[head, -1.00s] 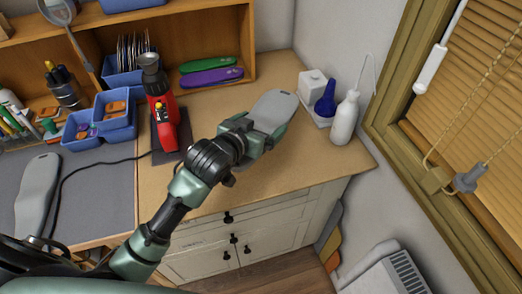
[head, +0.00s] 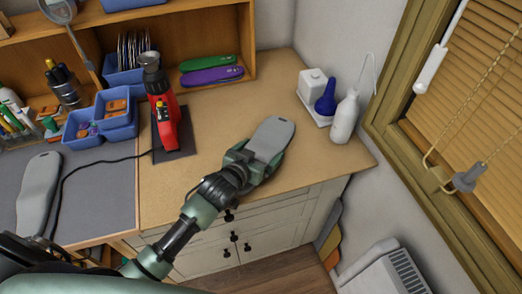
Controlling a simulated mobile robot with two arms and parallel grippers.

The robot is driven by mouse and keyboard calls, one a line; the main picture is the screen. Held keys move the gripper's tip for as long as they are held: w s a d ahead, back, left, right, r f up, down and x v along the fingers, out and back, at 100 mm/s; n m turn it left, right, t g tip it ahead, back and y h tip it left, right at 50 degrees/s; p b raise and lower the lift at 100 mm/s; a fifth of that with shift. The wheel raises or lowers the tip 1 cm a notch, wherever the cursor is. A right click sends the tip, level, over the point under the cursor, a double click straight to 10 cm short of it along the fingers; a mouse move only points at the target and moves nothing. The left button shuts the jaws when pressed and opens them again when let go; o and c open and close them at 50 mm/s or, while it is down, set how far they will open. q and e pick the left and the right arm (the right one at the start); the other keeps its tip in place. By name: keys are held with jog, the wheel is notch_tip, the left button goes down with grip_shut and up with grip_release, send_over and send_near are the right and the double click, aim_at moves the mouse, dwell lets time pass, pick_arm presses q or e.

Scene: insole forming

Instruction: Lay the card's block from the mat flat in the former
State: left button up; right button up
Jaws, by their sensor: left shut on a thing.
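My left gripper (head: 247,165) is shut on a grey sole-shaped block (head: 272,137) over the right part of the wooden worktop. The block's far end points up and right, with a small dark mark near its tip; the gripper hides its near end. I cannot tell whether the block touches the worktop. A second grey sole-shaped piece (head: 38,188) lies on the dark grey mat (head: 100,195) at the left. I cannot make out the former or the card. My right gripper is not in view.
A red heat tool (head: 161,112) stands on a dark pad, its cable crossing the mat. Blue bins (head: 116,112) stand behind. Green and purple insoles (head: 211,77) lie on the shelf. A white bottle (head: 344,118) and blue bottle (head: 326,98) stand at right. The worktop's middle is clear.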

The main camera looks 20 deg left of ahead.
pick_arm(q)
jog(key=shift+r, duration=0.1)
jog(key=o, duration=1.6)
jog(key=shift+f, duration=0.2)
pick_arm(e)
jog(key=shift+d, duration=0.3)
